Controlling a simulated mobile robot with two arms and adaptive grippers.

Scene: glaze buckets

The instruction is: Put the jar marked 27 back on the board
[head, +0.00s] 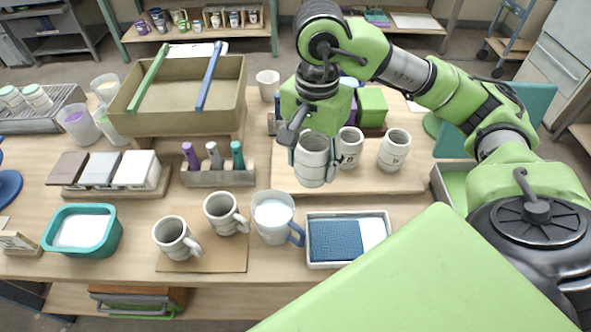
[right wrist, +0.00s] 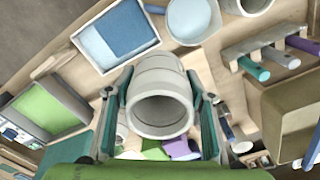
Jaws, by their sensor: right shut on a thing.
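My right gripper (head: 313,150) is shut on a pale grey banded jar (head: 311,168), with a finger on each side. The jar is upright, over the left part of the wooden board (head: 375,182); I cannot tell whether it touches the board. No number on it is readable. In the right wrist view the jar (right wrist: 162,85) shows its round open mouth between the fingers of my right gripper (right wrist: 162,112). Two similar jars stand on the board to its right, a nearer one (head: 350,150) and a farther one (head: 394,152). My left gripper is out of view.
In front of the board are a white tray with blue cloth (head: 335,240), a pitcher (head: 272,218) and two mugs, one at left (head: 174,238) and one beside it (head: 222,212). A marker holder (head: 218,177) stands left. A green box (head: 372,107) stands behind the jars.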

